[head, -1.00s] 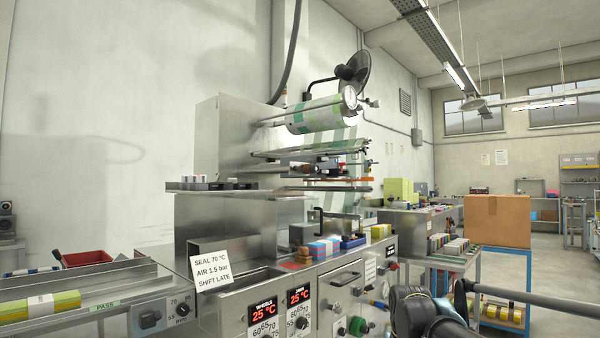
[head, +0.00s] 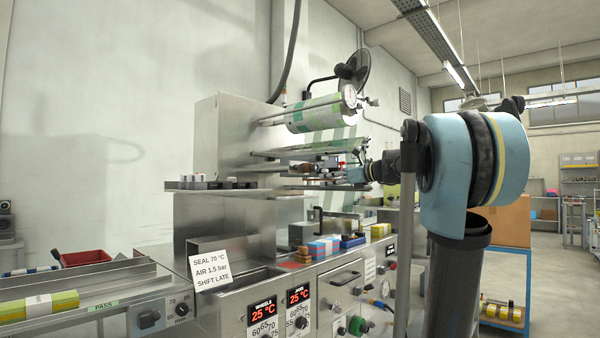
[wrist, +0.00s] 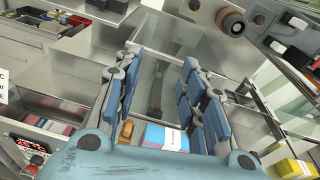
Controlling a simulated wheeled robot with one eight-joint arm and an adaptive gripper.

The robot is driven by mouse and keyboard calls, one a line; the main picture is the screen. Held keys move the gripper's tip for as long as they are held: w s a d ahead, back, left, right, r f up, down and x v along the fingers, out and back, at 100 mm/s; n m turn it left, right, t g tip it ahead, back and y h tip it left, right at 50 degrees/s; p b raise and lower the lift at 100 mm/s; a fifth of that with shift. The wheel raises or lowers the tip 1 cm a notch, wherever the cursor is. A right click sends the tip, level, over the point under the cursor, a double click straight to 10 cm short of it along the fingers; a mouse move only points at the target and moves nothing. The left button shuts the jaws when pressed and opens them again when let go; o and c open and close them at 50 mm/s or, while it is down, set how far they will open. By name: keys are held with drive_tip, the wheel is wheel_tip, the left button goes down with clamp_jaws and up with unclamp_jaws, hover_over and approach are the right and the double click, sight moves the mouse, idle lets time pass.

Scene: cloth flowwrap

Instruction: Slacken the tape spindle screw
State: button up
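My gripper (head: 352,174) reaches from the right toward the dark unit (head: 326,164) below the film reel (head: 318,114) on the steel wrapping machine. In the wrist view my gripper (wrist: 163,62) is open, its blue fingers spread with nothing between them. I cannot tell which of these is the tape spindle screw. In the head view the spindle area is small and partly covered by my arm.
Patterned film (head: 338,207) hangs behind the unit. The machine deck below carries blue-and-white packs (head: 325,246) and brown pieces (head: 303,257); packs also show below the fingers (wrist: 167,137). A cardboard box (head: 508,220) stands right, behind my arm.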

drive_tip(key=w+d+r+m+t, duration=0.1)
drive_tip(key=w+r+m, duration=0.2)
drive_tip(key=w+r, duration=0.15)
approach(297, 167)
drive_tip(key=shift+y, duration=0.4)
drive_tip(key=x, duration=0.8)
drive_tip(key=shift+f, duration=0.3)
drive_tip(key=shift+c, duration=0.4)
clamp_jaws()
